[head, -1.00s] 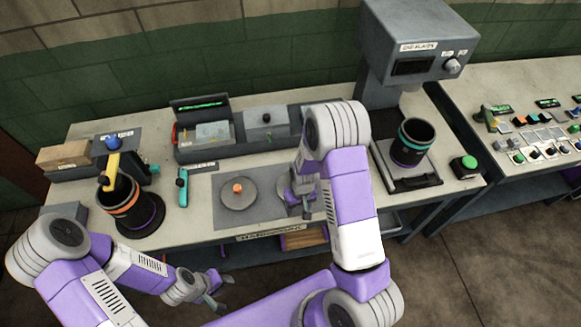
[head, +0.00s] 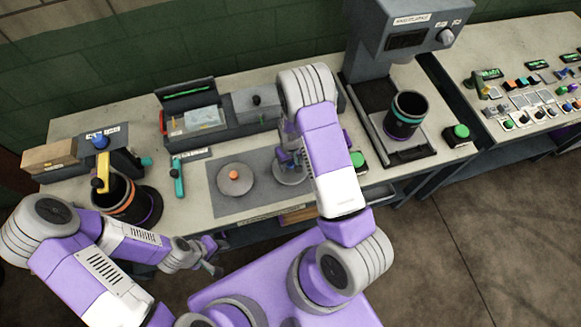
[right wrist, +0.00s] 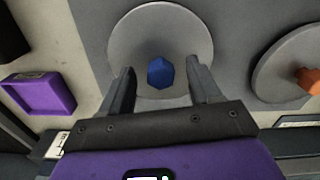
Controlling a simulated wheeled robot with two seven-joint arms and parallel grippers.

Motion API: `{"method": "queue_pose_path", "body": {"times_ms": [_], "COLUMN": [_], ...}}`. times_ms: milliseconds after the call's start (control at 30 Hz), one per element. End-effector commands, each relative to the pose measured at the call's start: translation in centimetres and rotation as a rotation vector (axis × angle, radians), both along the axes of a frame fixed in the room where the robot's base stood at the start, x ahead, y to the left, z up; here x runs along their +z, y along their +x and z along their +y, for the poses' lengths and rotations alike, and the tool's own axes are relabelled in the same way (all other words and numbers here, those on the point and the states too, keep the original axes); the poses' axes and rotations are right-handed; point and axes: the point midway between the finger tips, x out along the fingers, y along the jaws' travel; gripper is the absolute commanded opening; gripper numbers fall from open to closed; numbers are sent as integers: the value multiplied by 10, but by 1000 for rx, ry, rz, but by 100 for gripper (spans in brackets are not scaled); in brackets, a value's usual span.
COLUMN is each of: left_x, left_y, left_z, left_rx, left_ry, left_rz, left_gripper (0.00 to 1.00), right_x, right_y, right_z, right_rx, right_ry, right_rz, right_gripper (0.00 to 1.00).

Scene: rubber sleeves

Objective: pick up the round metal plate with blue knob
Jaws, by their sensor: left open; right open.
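The round metal plate with the blue knob (right wrist: 183,32) lies on a grey mat; the right wrist view shows its blue knob (right wrist: 160,72) between the open fingers of my right gripper (right wrist: 161,85). In the head view this plate (head: 290,174) is partly hidden behind my right arm. I cannot tell whether the fingers touch the plate. A second round plate with an orange knob (head: 235,180) lies to its left on the mat, and it also shows in the right wrist view (right wrist: 285,75). My left gripper (head: 212,257) is open and empty in front of the table.
A black cylinder with an orange band (head: 128,200) stands at the left. A press (head: 400,45) holding a dark cup (head: 405,115) stands at the right. A teal-handled tool (head: 179,178) lies left of the mat (head: 225,208). A purple tray (right wrist: 38,93) shows in the right wrist view.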

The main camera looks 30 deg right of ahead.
Motion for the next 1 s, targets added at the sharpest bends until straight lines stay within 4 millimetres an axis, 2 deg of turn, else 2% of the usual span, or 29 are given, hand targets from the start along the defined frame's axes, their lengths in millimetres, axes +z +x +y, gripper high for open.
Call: {"method": "queue_pose_path", "body": {"times_ms": [133, 167, 500, 567, 1000], "left_x": [0, 0, 0, 0, 0], "left_y": [0, 0, 0, 0, 0], "left_z": [0, 0, 0, 0, 0], "left_rx": [0, 0, 0, 0, 0], "left_ry": [0, 0, 0, 0, 0], "left_rz": [0, 0, 0, 0, 0], "left_gripper": [43, 43, 43, 43, 43], "right_x": [0, 0, 1, 1, 1], "right_y": [0, 0, 0, 0, 0], "right_z": [0, 0, 0, 0, 0], "right_rx": [0, 0, -1, -1, -1], "right_ry": [0, 0, 0, 0, 0], "right_rz": [-1, -1, 0, 0, -1], "right_gripper": [63, 60, 8, 0, 0]}}
